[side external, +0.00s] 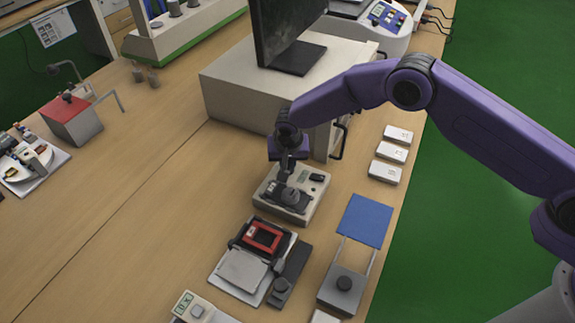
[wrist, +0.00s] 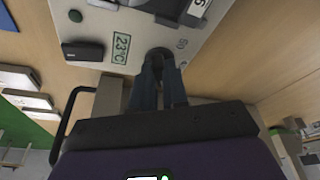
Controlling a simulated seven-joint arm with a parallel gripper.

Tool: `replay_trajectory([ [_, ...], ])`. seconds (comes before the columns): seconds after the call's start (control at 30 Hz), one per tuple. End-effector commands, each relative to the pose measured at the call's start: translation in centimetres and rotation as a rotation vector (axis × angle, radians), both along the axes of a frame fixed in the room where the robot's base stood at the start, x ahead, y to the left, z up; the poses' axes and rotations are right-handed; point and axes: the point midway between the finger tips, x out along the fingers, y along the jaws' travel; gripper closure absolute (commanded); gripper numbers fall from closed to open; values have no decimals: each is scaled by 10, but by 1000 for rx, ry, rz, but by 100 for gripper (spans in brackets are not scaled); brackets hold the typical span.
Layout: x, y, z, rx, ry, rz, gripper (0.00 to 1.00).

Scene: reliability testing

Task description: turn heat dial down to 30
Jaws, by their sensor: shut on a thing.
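The heating device (side external: 315,206) is a pale box on the bench, below the monitor stand in the side view. Its panel (wrist: 100,22) fills the top of the wrist view, with a small green display (wrist: 122,47) reading about 23°C. My gripper (side external: 283,176) is lowered onto the device's monitor-side edge. In the wrist view my gripper (wrist: 160,62) has its two fingers close together, shut on a dark round dial (wrist: 158,52) beside the display. The fingers hide most of the dial, so its pointer cannot be read.
A black switch (wrist: 82,51) and a green button (wrist: 75,16) are near the display. A large pale box (side external: 235,95) carrying a monitor (side external: 285,30) stands close behind. Bare bench lies left.

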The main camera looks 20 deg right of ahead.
Motion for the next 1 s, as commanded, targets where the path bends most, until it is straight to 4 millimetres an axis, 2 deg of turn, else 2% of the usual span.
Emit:
replay_trajectory([
  [0.03, -4, 8, 0, 7, -1, 13, 80],
  [0.07, -4, 8, 0, 7, -1, 13, 70],
  [0.1, -4, 8, 0, 7, -1, 13, 69],
  [0.47, -1, 3, 4, 4, -1, 6, 69],
  [1.0, -1, 2, 40, 3, -2, 4, 69],
])
